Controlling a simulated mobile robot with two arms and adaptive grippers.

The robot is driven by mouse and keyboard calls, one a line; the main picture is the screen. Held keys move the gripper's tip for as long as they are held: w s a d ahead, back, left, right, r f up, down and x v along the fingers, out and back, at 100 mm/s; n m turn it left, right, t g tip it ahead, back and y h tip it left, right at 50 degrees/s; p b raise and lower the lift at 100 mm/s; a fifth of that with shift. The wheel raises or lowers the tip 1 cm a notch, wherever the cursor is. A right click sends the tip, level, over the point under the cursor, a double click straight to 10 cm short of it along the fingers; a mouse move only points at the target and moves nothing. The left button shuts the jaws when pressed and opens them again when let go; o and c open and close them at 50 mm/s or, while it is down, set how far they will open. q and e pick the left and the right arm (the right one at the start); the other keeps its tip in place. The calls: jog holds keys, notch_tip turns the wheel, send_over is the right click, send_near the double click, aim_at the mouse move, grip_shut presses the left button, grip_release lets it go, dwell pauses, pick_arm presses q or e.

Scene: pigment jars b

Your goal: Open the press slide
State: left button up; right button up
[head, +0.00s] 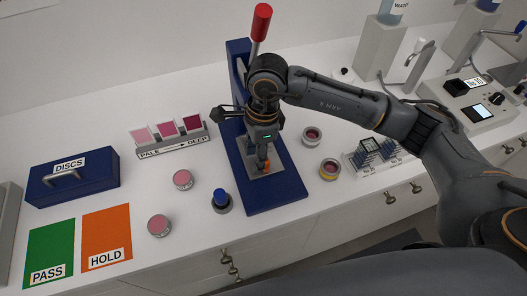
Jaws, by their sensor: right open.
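The press stands at the middle of the counter, with a dark blue base (283,196), a blue upright (237,52) and a red lever handle (261,23) tilted up. A light grey plate (247,160) lies on the base, with a small orange part (267,167) near its front. My right gripper (264,163) is open and points down over the plate, close to the orange part; I cannot tell whether they touch. My wrist and gripper hide much of the press's middle, so the slide's position is unclear. My left gripper is out of view.
Pink-filled jars stand left (183,179) and right (312,136) of the press. A blue-topped item (221,200) stands close to the base's left edge. A DISCS box (73,180), green PASS mat (48,252) and orange HOLD mat (106,232) are at left.

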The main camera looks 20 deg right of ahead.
aim_at(267, 161)
jog(key=d, duration=0.1)
jog(key=w+d+h, duration=0.1)
jog(key=d, duration=0.1)
jog(key=shift+w+d+r+h, duration=0.1)
jog(key=shift+w+d+h, duration=0.15)
jog(key=shift+h, duration=0.15)
jog(key=shift+f+p, duration=0.35)
notch_tip(267, 161, down, 6)
jog(key=shift+s+f+p, duration=0.1)
jog(key=shift+f+p, duration=0.1)
jog(key=shift+p, duration=0.85)
grip_shut()
